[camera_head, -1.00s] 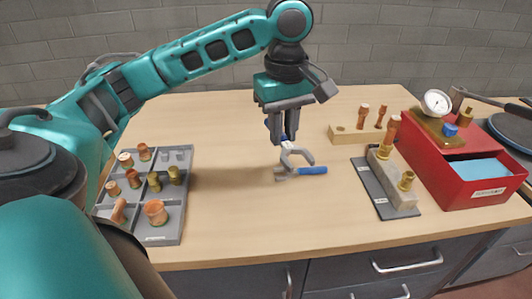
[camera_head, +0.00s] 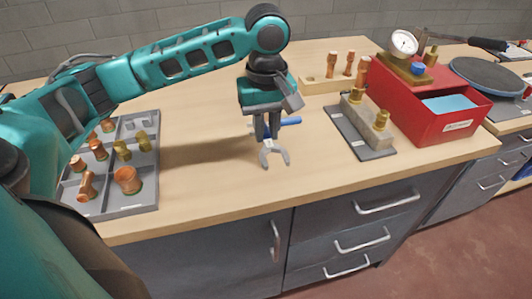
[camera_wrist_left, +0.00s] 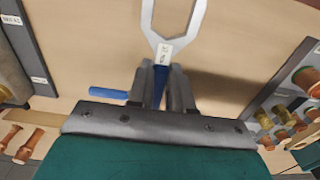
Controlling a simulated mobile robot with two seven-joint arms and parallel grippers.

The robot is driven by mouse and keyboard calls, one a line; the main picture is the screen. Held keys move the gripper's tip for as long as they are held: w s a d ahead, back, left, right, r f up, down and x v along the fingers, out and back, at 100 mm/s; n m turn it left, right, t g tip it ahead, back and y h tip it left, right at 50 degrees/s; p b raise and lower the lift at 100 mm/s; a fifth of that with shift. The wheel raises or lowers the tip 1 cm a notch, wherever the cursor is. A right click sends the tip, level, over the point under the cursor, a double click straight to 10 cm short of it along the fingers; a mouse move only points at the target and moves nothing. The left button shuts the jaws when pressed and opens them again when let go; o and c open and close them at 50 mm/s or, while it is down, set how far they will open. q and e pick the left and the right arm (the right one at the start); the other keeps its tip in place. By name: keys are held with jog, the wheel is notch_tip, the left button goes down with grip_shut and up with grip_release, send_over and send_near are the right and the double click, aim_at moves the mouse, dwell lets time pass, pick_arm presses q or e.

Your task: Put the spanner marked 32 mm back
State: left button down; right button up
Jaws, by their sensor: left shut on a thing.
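My left gripper (camera_head: 267,136) is shut on a grey open-ended spanner (camera_head: 274,157) with a blue handle. The spanner's forked head points down, toward the table's front edge in the head view. In the left wrist view the spanner (camera_wrist_left: 165,40) runs between the fingers (camera_wrist_left: 162,86), with a small white label below its jaw that is too small to read. A second blue handle (camera_head: 290,121) shows behind the gripper on the table; it also shows in the left wrist view (camera_wrist_left: 108,93), its head hidden. My right gripper is not in view.
A grey divided tray (camera_head: 147,206) with copper and brass fittings stands left. A dark board (camera_head: 380,153) with a fitting block, a wooden block (camera_head: 318,86) and a red box (camera_head: 402,108) with a gauge stand right. The front middle of the table (camera_head: 215,190) is clear.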

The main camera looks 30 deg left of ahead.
aim_at(266, 151)
pick_arm(q)
notch_tip(266, 151, down, 6)
jog(key=shift+f+b, duration=0.1)
jog(key=shift+b, duration=0.45)
jog(key=c, duration=1)
grip_release()
jog(key=shift+f, duration=0.1)
notch_tip(266, 151, up, 12)
jog(key=shift+r+p, duration=0.15)
jog(key=shift+p, duration=1.1)
